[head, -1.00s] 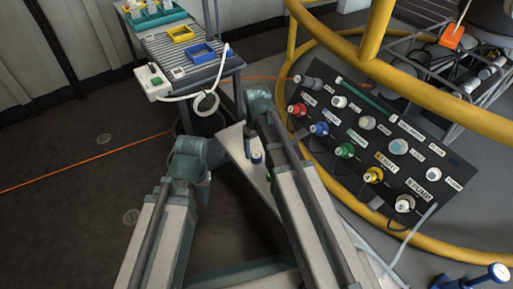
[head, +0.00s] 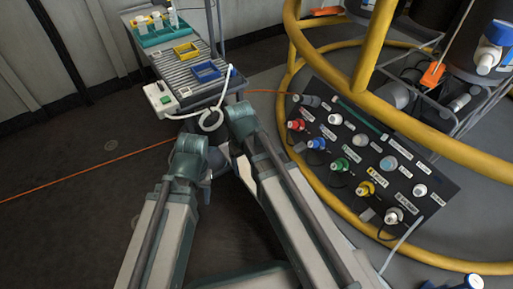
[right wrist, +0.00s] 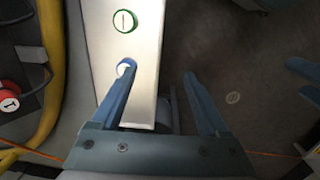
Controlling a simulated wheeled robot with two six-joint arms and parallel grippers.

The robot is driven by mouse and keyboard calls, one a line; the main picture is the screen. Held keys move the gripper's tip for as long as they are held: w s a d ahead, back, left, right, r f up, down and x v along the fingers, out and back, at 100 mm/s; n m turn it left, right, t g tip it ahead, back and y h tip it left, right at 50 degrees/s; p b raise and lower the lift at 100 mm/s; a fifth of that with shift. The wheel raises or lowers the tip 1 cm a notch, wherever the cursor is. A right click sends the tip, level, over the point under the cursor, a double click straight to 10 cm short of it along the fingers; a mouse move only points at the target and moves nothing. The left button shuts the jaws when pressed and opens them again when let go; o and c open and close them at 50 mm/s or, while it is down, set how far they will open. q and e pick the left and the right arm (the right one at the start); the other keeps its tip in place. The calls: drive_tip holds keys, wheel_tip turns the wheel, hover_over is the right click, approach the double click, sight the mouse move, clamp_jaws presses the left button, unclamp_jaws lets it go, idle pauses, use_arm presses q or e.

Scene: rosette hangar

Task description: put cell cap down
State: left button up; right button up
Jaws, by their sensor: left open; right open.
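A round white cap with a green rim and a red mark (right wrist: 124,21) lies on a white shelf (right wrist: 142,45) in the right wrist view; I cannot tell for certain that it is the cell cap. My right gripper (right wrist: 157,76) is open, with nothing between its fingers. Its left finger reaches over the shelf, just covering part of a small white round thing (right wrist: 123,66). The right finger is beyond the shelf's edge, over the floor. My left gripper (right wrist: 302,80) shows its open fingertips at the right edge. In the head view the arms mostly hide both grippers.
A black panel (head: 436,208) with several coloured connectors stands at right, inside a yellow rail (head: 480,152). A ribbed bench (head: 172,66) at the back holds a yellow tray (head: 186,51), a blue tray (head: 206,71) and a teal rack (head: 157,36). The floor at left is open.

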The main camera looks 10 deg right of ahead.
drive_tip(key=s+a, duration=0.4)
drive_tip(key=s, duration=0.4)
drive_tip(key=shift+h, duration=0.4)
drive_tip(key=shift+s+r, duration=0.1)
wheel_tip(320, 180, up, 36)
drive_tip(key=p, duration=3.6)
drive_tip(key=shift+a+r, duration=0.15)
